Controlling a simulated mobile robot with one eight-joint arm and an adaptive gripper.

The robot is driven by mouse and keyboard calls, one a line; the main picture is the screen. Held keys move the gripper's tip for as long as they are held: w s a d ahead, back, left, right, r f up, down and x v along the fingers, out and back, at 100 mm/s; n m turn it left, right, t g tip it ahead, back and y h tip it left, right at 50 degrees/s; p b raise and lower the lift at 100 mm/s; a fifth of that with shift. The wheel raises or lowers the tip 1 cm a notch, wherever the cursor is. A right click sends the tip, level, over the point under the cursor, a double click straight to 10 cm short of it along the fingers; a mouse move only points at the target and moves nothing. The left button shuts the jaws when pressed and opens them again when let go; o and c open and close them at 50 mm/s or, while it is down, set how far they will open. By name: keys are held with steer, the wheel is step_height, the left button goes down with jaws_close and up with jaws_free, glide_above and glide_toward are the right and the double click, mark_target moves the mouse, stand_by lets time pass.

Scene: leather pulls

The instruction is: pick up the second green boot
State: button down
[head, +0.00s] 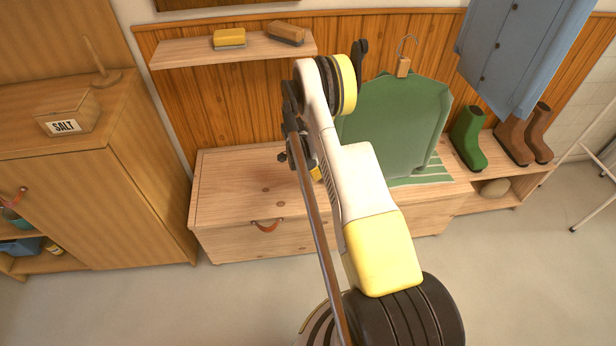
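A green boot (468,140) stands upright on the right part of the wooden bench, its toe towards the front. Left of it, a small green shape (433,164) shows at the lower right edge of the hanging green coat, above the striped mat. It may be part of another green boot, but the coat hides too much to be sure. My arm rises through the middle of the view, left of both. Dark parts beside the arm, over the bench, may belong to my gripper. I cannot make out its fingers or anything held.
Brown boots (515,140) stand right of the green boot, below a hanging blue coat (515,50). The green coat (395,125) hangs over the striped mat (425,177). The bench (235,185) is clear at left; a cabinet (90,160) stands further left.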

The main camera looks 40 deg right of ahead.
steer(key=shift+s+d, duration=0.25)
steer(key=shift+d, duration=0.6)
